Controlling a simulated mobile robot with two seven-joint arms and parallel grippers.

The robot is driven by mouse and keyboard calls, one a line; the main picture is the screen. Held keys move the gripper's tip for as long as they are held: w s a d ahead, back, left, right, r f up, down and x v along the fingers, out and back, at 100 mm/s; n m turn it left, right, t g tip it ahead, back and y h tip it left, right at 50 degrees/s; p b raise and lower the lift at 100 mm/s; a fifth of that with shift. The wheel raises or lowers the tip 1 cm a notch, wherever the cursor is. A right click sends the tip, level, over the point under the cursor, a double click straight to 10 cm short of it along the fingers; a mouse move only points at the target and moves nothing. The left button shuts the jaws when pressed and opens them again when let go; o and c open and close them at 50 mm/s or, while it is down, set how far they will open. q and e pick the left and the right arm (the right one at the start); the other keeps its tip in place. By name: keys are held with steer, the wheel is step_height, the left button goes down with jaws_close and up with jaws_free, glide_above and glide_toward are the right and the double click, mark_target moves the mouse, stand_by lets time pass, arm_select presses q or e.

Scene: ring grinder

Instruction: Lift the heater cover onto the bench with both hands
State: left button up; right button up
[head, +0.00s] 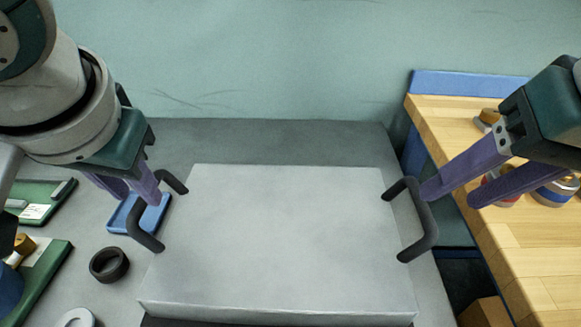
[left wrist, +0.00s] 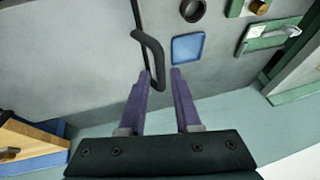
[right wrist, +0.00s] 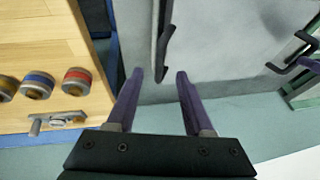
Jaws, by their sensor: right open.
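The heater cover (head: 285,235) is a broad pale-grey box on the grey table, with a black handle on each side. My left gripper (head: 142,197) is open at the left handle (head: 146,230). In the left wrist view that handle (left wrist: 152,45) lies just ahead of the parted fingertips (left wrist: 161,72). My right gripper (head: 450,198) is open just right of the right handle (head: 424,215). In the right wrist view that handle (right wrist: 162,50) reaches between the tips. Neither gripper is shut on a handle. The wooden bench (head: 530,255) stands at the right.
Several banded cylinders (right wrist: 38,85) and a metal fitting (right wrist: 58,120) occupy the bench's far part; its near part is clear. Left of the cover lie a blue tray (head: 122,214), a black ring (head: 109,265) and green boards (head: 45,280). A gap separates table and bench.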

mark_target(426, 209)
arm_select(q)
steer(key=x, duration=0.7)
steer(key=shift+f, duration=0.2)
arm_select(e)
steer(key=x, duration=0.7)
steer(key=shift+w+f, duration=0.1)
steer(key=shift+f, duration=0.05)
arm_select(q)
steer(key=shift+w, duration=0.1)
steer(key=c, duration=0.4)
arm_select(e)
steer(key=c, duration=0.4)
arm_select(q)
jaws_close()
arm_select(e)
jaws_close()
arm_select(q)
steer(key=shift+a+r, duration=0.1)
